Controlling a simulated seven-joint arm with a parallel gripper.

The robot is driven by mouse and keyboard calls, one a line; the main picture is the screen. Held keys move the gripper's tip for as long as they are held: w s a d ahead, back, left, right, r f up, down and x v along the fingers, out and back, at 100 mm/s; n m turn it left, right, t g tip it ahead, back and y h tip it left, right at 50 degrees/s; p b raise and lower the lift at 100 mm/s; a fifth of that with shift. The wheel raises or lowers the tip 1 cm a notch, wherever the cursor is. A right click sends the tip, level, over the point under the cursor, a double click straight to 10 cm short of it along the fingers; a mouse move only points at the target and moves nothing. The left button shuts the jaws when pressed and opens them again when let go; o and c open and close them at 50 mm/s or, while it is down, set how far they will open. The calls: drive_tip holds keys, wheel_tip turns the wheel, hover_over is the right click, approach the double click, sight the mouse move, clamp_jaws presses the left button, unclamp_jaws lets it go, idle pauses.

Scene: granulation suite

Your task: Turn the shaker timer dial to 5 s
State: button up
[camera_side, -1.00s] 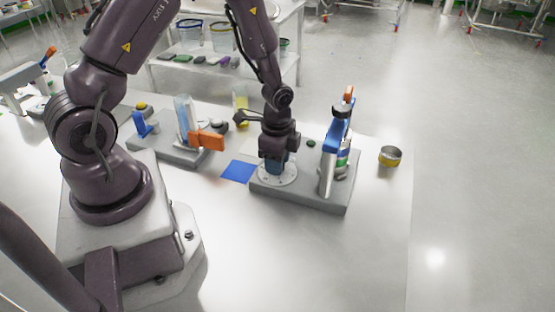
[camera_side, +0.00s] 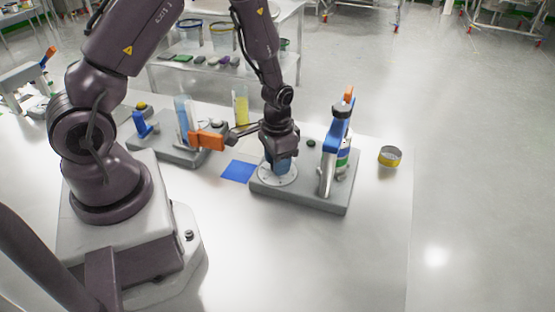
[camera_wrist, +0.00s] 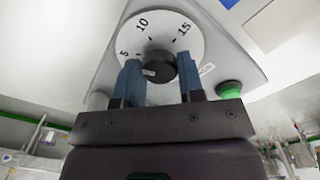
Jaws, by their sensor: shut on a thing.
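The timer dial is a white round plate (camera_wrist: 170,28) marked 5, 10 and 15, with a black knob (camera_wrist: 159,67) at its middle. A white mark on the knob points left, a little below the 5 in the wrist view. My gripper (camera_wrist: 160,78) has its two blue fingers on either side of the knob and is shut on it. In the side view my gripper (camera_side: 279,164) points down at the dial plate (camera_side: 277,180), on the left part of the grey shaker base (camera_side: 310,196). There the knob is hidden by the fingers.
A green button (camera_wrist: 229,89) sits beside the dial. A blue and silver upright clamp (camera_side: 328,160) stands on the base's right end. A yellow-banded tin (camera_side: 389,156) is further right. A blue square (camera_side: 238,171) and another station with an orange part (camera_side: 207,141) lie left.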

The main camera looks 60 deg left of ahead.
drive_tip(key=shift+n, duration=0.9)
drive_tip(key=o, duration=0.9)
wheel_tip(320, 180, up, 13)
